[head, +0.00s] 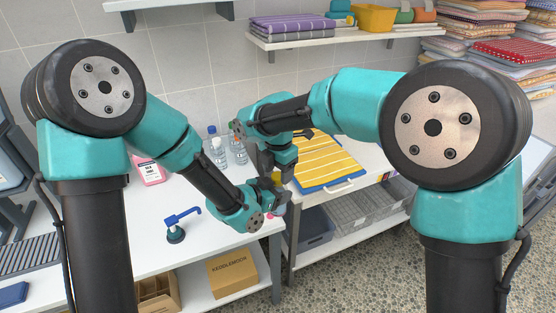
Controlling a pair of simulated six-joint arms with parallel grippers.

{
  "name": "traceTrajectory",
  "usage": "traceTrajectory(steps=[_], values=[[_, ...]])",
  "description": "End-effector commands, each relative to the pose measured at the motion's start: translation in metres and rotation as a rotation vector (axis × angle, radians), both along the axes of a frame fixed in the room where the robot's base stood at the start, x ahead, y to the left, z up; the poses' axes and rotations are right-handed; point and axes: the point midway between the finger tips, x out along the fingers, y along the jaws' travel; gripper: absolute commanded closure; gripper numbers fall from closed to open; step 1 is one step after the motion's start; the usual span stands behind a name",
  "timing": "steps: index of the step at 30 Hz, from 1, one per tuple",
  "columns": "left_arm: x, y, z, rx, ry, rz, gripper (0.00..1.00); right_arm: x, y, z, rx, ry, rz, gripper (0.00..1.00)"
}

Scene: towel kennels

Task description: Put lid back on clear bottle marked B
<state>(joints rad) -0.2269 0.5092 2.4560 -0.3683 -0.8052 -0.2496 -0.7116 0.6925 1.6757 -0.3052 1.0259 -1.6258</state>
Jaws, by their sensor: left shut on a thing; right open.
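Clear bottles stand near the wall at the back of the white table; one (219,154) is left of another (238,152). A blue top (211,130) shows by the left one. Their markings are too small to read, so I cannot tell which is B. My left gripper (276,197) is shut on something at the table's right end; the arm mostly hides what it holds. A small pink thing (270,215) shows just below it. My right gripper (281,170) is open, close above the left one, with a bit of yellow (276,178) between them.
A yellow striped towel (328,160) lies on a blue tray to the right. The table's middle is clear.

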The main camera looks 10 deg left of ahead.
Motion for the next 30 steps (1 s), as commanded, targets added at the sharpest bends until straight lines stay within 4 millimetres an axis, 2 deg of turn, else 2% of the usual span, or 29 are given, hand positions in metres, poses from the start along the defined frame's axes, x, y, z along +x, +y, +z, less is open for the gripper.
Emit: traceTrajectory(steps=[5, 14, 27, 30], values=[[0.0, 0.0, 0.0001, 0.0, 0.0, 0.0, 1.0, -0.0003, -0.0001, -0.0117, 0.0, 0.0, 0.001, 0.41], [0.0, 0.0, 0.0001, 0.0, 0.0, 0.0, 1.0, -0.0001, -0.0001, -0.0129, 0.0, 0.0, 0.001, 0.42], [0.0, 0.0, 0.0001, 0.0, 0.0, 0.0, 1.0, -0.0002, -0.0001, -0.0128, 0.0, 0.0, 0.001, 0.84], [0.0, 0.0, 0.0001, 0.0, 0.0, 0.0, 1.0, -0.0002, -0.0001, -0.0128, 0.0, 0.0, 0.0, 0.91]])
